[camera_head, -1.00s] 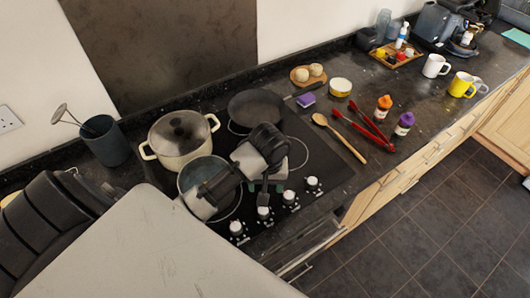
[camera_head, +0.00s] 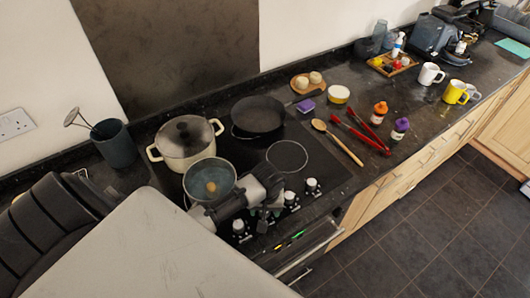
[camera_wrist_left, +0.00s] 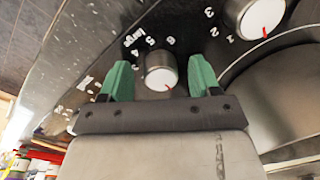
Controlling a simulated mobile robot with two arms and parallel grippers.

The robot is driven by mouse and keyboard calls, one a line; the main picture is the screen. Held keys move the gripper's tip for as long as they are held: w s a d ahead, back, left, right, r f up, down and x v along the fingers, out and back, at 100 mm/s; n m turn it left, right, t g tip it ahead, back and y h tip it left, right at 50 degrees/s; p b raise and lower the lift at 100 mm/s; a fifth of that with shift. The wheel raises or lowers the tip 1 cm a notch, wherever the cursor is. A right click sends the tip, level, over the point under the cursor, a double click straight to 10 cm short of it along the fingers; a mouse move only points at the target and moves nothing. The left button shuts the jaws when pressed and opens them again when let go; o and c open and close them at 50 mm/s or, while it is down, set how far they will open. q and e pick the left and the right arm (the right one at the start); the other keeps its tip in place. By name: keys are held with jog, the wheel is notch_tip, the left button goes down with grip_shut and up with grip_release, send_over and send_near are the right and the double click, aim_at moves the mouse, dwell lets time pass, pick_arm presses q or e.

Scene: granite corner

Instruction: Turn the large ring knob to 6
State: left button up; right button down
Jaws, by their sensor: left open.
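A row of white-faced knobs runs along the front of the black hob (camera_head: 322,168). In the left wrist view, the knob printed "large" (camera_wrist_left: 160,72) stands between the two green fingers of my left gripper (camera_wrist_left: 160,82). The fingers are apart, one on each side; I cannot tell whether they touch it. Its red mark points to the lower right of that view. Several numbers surround it, some partly hidden. In the head view, my left gripper (camera_head: 266,220) is low over the knob row and covers part of it. My right gripper is not in view.
A second knob (camera_wrist_left: 262,17) is at upper right in the wrist view. On the hob are a cream lidded pot (camera_head: 185,150), a blue-grey saucepan (camera_head: 210,172) close to my left arm, and a dark frying pan (camera_head: 258,116). A wooden spoon (camera_head: 340,142) lies right of the hob.

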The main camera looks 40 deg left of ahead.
pick_arm(q)
jog(key=shift+w+a+f, duration=0.1)
jog(key=shift+w+a, duration=0.05)
jog(key=shift+w, duration=0.05)
jog(key=c, duration=0.9)
jog(key=shift+m, duration=0.3)
